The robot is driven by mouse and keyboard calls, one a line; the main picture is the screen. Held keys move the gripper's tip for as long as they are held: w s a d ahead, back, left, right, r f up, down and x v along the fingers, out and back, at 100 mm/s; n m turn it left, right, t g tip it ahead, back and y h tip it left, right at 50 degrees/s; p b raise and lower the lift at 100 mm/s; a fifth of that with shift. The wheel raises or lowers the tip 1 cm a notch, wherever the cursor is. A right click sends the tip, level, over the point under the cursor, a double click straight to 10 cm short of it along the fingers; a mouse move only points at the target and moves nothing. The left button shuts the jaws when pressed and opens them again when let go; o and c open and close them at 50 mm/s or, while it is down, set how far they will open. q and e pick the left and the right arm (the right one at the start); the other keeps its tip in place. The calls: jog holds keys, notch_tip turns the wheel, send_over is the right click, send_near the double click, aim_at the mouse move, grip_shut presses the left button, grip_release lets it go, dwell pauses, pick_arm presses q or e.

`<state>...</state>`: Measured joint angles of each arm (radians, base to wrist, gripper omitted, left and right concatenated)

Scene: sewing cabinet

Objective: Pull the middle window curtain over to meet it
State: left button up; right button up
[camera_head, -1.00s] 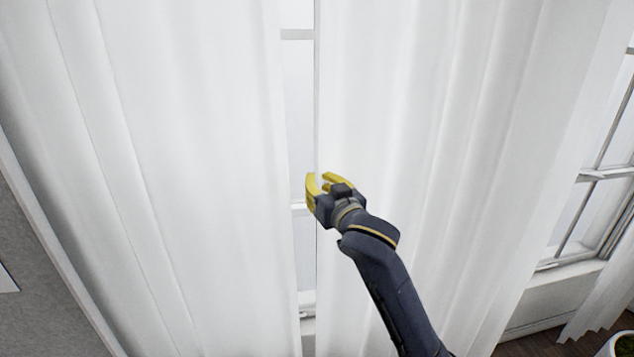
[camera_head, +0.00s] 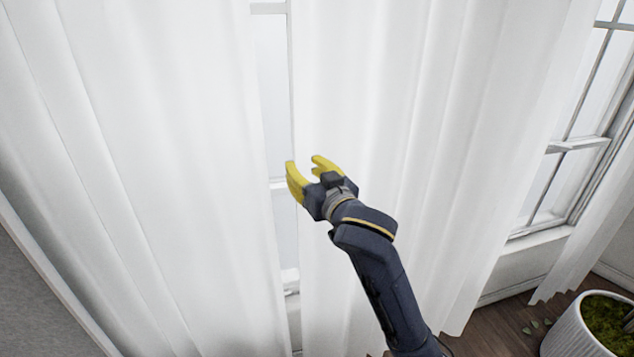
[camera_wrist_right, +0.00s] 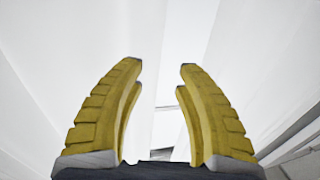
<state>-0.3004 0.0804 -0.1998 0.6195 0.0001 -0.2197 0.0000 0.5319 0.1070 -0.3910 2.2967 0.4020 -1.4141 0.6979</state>
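A white curtain (camera_head: 410,110) hangs in folds across the middle and right of the head view. Another white curtain (camera_head: 150,150) hangs to its left. A narrow gap between them shows a strip of window (camera_head: 272,100). My right gripper (camera_head: 307,162) is in front of the gap, by the left edge of the middle curtain. Its yellow fingers are apart and nothing is between them. In the right wrist view the open fingers (camera_wrist_right: 161,65) face white curtain cloth (camera_wrist_right: 160,30). Contact with the cloth cannot be told. My left gripper is not in view.
A second window (camera_head: 575,150) shows at the right, with another curtain (camera_head: 590,250) beside it. A white ribbed planter (camera_head: 565,335) with green plants stands on the wooden floor (camera_head: 490,325) at the lower right.

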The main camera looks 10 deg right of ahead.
jog(key=v, duration=0.7)
jog(key=shift+f, duration=0.1)
